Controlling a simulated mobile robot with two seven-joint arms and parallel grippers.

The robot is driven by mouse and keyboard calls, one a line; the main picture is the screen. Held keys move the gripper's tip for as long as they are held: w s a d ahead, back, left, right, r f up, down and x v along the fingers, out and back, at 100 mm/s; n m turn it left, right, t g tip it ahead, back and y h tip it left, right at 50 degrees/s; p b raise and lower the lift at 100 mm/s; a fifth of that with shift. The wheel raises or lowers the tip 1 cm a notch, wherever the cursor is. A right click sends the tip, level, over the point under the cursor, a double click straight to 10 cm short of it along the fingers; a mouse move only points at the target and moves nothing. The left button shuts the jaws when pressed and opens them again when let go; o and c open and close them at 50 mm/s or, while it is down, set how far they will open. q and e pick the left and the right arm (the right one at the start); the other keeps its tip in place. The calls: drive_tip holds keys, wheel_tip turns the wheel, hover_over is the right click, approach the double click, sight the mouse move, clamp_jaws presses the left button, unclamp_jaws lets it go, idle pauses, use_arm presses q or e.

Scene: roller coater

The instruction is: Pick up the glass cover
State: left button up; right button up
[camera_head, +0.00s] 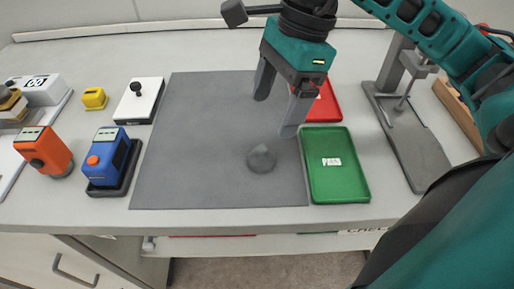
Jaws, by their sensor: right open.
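A small grey, dome-like piece (261,159) lies on the dark grey mat (190,150), right of the mat's middle and near its front. It looks like the glass cover, but its clear surface blends with the mat. My right gripper (275,117) comes in from the upper right with its fingers pointing down. It is open and empty, above and behind the grey piece, and apart from it. My left gripper does not show.
A green tray (337,185) and a partly hidden red tray (325,104) lie right of the mat. A metal stand (415,140) is farther right. Orange (44,148) and blue (107,160) devices, a yellow block (94,98) and a white plate (139,100) stand left.

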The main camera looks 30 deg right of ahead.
sight(264, 146)
drive_tip(key=x, duration=0.4)
drive_tip(key=shift+f, duration=0.25)
drive_tip(key=x, duration=0.5)
drive_tip(key=shift+d+f+b, duration=0.15)
drive_tip(key=shift+d+b, duration=0.05)
drive_tip(key=shift+b, duration=0.1)
drive_tip(key=c, duration=1.1)
